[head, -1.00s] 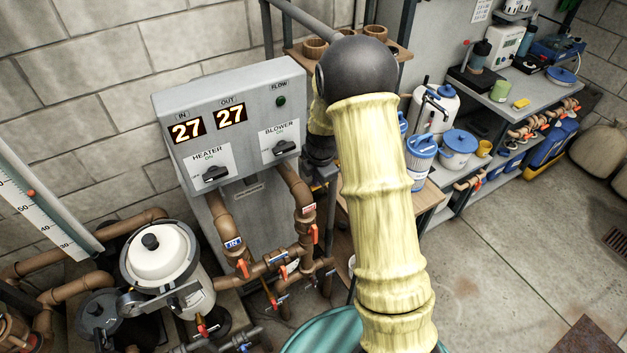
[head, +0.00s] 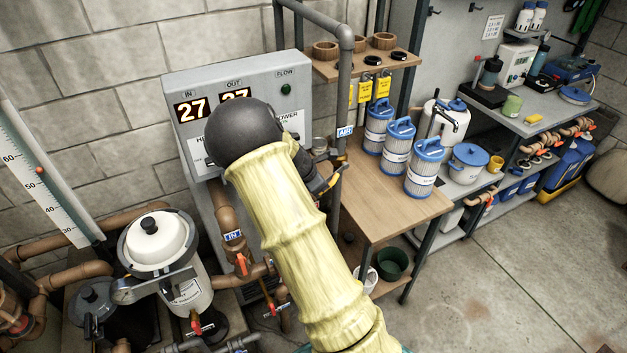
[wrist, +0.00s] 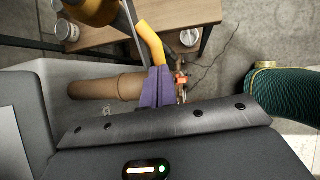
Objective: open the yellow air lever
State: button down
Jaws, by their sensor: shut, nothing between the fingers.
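The yellow air lever (wrist: 152,42) shows in the wrist view as a bent yellow bar beside a grey pipe. Its near end reaches the purple fingertips of my gripper (wrist: 157,82). The fingers are shut together with nothing between them; I cannot tell whether they touch the lever. In the head view the lever (head: 330,184) is a small yellow strip slanting down and left from the valve, below the AIR label (head: 345,131) on the grey pipe. My arm's dark wrist end is right beside it and partly hides the valve and my fingers.
The grey control panel (head: 183,83) stands just behind and left of my arm. A wooden table (head: 390,205) with several blue-lidded filters is to the right of the pipe. Brown pipes with red valve handles run below. Open floor (head: 490,270) lies at the right.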

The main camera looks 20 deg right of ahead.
jog(key=f+h+b, duration=0.2)
jog(key=f+b, duration=0.1)
jog(key=b, duration=0.1)
jog(key=shift+d+f, duration=0.2)
jog(key=d+f+t+h+b, duration=0.1)
jog(key=d+f+h+b, duration=0.3)
jog(key=b, duration=0.4)
jog(key=shift+w+d+n+h, duration=0.15)
jog(key=shift+d+n+h, duration=0.2)
jog(key=shift+h, duration=0.25)
jog(key=shift+a+r, duration=0.1)
jog(key=s+a+r, duration=0.1)
jog(key=s+a, duration=0.2)
jog(key=a, duration=1)
jog(key=shift+s, duration=0.35)
